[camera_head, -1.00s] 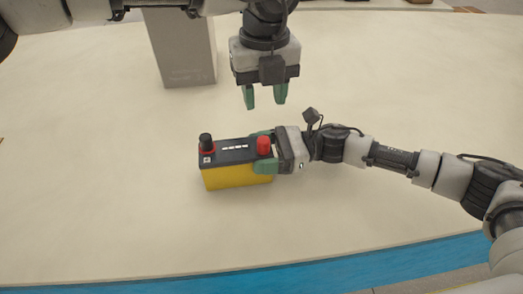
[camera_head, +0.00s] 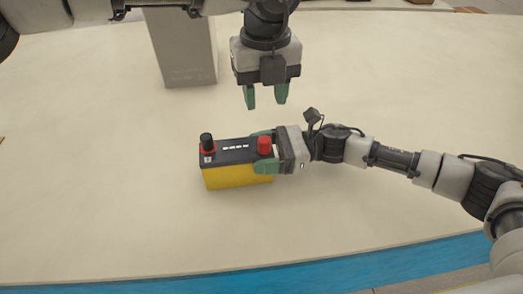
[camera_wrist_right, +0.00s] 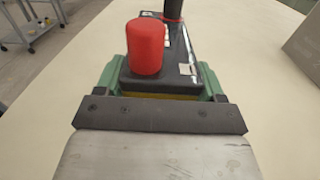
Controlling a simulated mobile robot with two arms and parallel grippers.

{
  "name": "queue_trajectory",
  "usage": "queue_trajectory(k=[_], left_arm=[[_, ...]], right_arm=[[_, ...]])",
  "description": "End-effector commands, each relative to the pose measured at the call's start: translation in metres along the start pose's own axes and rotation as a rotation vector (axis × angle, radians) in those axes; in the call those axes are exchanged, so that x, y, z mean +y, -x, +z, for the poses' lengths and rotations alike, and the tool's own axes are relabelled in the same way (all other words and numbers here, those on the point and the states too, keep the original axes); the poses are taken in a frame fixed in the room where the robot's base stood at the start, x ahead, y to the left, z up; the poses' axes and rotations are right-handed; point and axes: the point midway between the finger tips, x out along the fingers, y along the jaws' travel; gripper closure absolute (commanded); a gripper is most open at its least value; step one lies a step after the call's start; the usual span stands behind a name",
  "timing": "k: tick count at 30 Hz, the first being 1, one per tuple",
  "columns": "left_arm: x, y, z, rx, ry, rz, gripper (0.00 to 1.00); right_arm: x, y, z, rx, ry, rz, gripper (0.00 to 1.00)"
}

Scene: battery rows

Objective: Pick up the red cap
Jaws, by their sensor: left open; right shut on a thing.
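The red cap (camera_head: 264,145) sits upright on the right end of a battery (camera_head: 238,177) with a yellow body and black top. The right wrist view shows the red cap (camera_wrist_right: 146,46) close up, standing on the black top (camera_wrist_right: 180,62). My right gripper (camera_head: 265,153) is shut on the battery's right end, with a green finger on each long side and the cap between them, not gripped. My left gripper (camera_head: 266,97) is open and empty, pointing down above and behind the battery.
A black cap (camera_head: 206,140) with a red ring stands on the battery's left end. A grey box (camera_head: 184,50) stands at the back left of the pale table (camera_head: 110,190). The table around the battery is clear. A blue front edge (camera_head: 270,277) runs along the bottom.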

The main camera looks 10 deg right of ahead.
Motion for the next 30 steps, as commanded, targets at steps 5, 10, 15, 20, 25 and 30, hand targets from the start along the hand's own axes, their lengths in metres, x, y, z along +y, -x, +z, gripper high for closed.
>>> queue_trajectory(k=[5,10,15,20,25,30], left_arm=[[0.0,0.0,0.0,0.0,0.0,0.0,0.57],[0.0,0.0,0.0,0.0,0.0,0.0,0.54],[-0.001,0.0,-0.002,0.005,0.051,0.0,0.42],[-0.002,0.002,-0.004,0.011,0.226,0.004,0.42],[0.0,0.007,-0.003,0.009,0.45,0.004,0.42],[0.002,0.01,0.0,0.004,0.602,0.002,0.42]], right_arm=[[0.0,0.0,-0.001,0.001,-0.002,-0.002,0.99],[0.0,0.0,-0.001,0.001,-0.002,-0.002,0.99],[0.0,0.0,-0.001,0.001,-0.002,-0.002,0.99],[0.0,0.0,-0.001,0.001,-0.002,-0.002,0.99],[0.0,0.001,-0.001,0.001,-0.002,-0.002,0.99],[0.0,0.001,-0.001,0.002,-0.002,-0.001,0.99]])
